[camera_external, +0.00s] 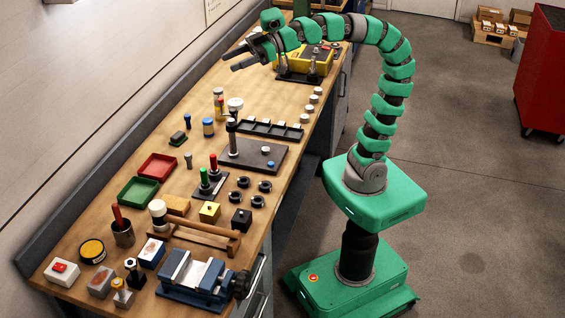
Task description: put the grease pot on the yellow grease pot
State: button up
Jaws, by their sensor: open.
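My gripper (233,61) is open and empty, held above the far part of the wooden workbench (190,88), its fingers pointing left. A low round yellow tin with a dark rim (92,250) lies at the near left. I cannot tell for sure which of these are the grease pots; no labels are readable.
A black plate with a post (262,157) and a dark rack (268,129) stand mid-bench. Red (158,166) and green (137,191) trays lie at left. A blue vise (195,280) fills the near edge. A yellow box (311,62) stands behind my gripper.

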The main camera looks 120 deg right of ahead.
jog(key=s+a+r+y, duration=0.1)
jog(key=s+a+r, duration=0.2)
jog(key=a+r, duration=0.1)
jog(key=shift+a+n, duration=0.4)
jog(key=shift+a, duration=0.45)
jog(key=shift+s, duration=0.1)
dwell(0.3)
